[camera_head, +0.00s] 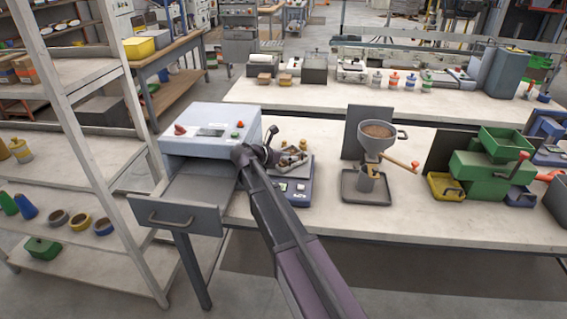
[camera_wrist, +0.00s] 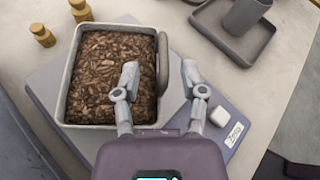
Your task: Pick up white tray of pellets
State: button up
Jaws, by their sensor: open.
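The white tray of brown pellets (camera_wrist: 75,35) sits on a scale (camera_wrist: 165,140) in the wrist view, with a handle along its right side. In the head view the tray's pellets (camera_head: 291,160) show only in part behind my arm. My gripper (camera_wrist: 160,78) is open above the tray's right side. Its two fingers appear on either side of the handle.
A grey machine (camera_head: 210,130) with an open drawer (camera_head: 175,215) stands left of the scale. A funnel stand (camera_head: 377,140) and a green machine (camera_head: 490,165) stand to the right. Small brass weights (camera_wrist: 42,35) lie by the tray. The table front is clear.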

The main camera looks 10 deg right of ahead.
jog(key=shift+w+d+f, duration=0.25)
jog(key=shift+d+f, duration=0.05)
jog(key=shift+d, duration=0.3)
grip_shut()
